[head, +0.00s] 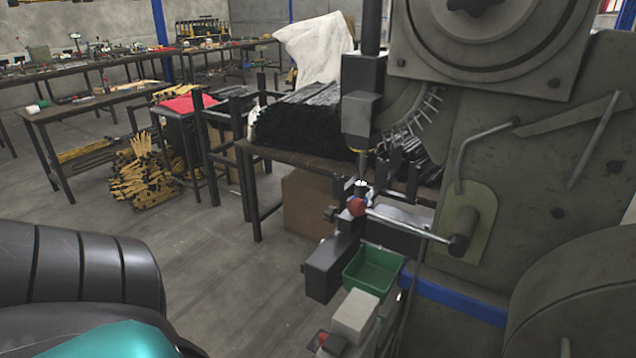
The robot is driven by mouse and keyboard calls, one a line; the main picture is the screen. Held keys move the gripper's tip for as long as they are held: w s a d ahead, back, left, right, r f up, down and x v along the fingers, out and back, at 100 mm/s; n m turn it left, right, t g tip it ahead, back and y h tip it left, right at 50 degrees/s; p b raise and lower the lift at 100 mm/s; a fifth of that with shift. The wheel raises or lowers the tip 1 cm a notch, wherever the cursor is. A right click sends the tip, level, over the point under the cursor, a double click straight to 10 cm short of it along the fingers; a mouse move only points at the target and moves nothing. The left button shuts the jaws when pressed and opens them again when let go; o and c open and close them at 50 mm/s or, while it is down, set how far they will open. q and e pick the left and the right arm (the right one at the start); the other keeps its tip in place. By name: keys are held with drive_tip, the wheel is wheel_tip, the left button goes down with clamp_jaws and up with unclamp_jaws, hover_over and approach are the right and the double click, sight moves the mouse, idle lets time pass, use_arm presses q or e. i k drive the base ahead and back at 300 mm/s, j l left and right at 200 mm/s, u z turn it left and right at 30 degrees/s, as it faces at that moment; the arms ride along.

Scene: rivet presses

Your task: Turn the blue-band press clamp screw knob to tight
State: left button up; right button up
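The blue-band press (425,20) fills the right side of the head view, with a blue band (455,298) across its lower body. A small dark knob (331,214) sticks out to the left of the work head below the spindle (362,160). It looks like the clamp screw knob, but its turn position is too small to tell. A red ball (356,206) sits just right of it, on a bright rod running to a dark hub (459,245). No gripper touches the knob. Neither gripper shows; only part of my arm is at the lower left.
A green bin (373,270) hangs below the work head, with a pale box (354,316) under it. A dark block (326,267) juts out at the left. A table (285,155) with black stock stands behind. The floor to the left is open.

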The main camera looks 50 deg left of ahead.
sight(331, 215)
drive_tip(key=u, duration=1.5)
drive_tip(key=i+j+z, duration=0.15)
drive_tip(key=j+z, duration=0.15)
drive_tip(key=j, duration=0.15)
drive_tip(key=i+j+z, duration=0.1)
drive_tip(key=j+z, duration=0.2)
drive_tip(key=j, duration=0.2)
drive_tip(key=j+z, duration=0.35)
drive_tip(key=j, duration=0.15)
drive_tip(key=i+j+z, duration=0.2)
drive_tip(key=j, duration=0.4)
drive_tip(key=j+z, duration=0.25)
drive_tip(key=j, duration=0.35)
drive_tip(key=j+z, duration=0.1)
drive_tip(key=z, duration=0.6)
drive_tip(key=i+j+z, duration=0.1)
drive_tip(key=j+z, duration=0.65)
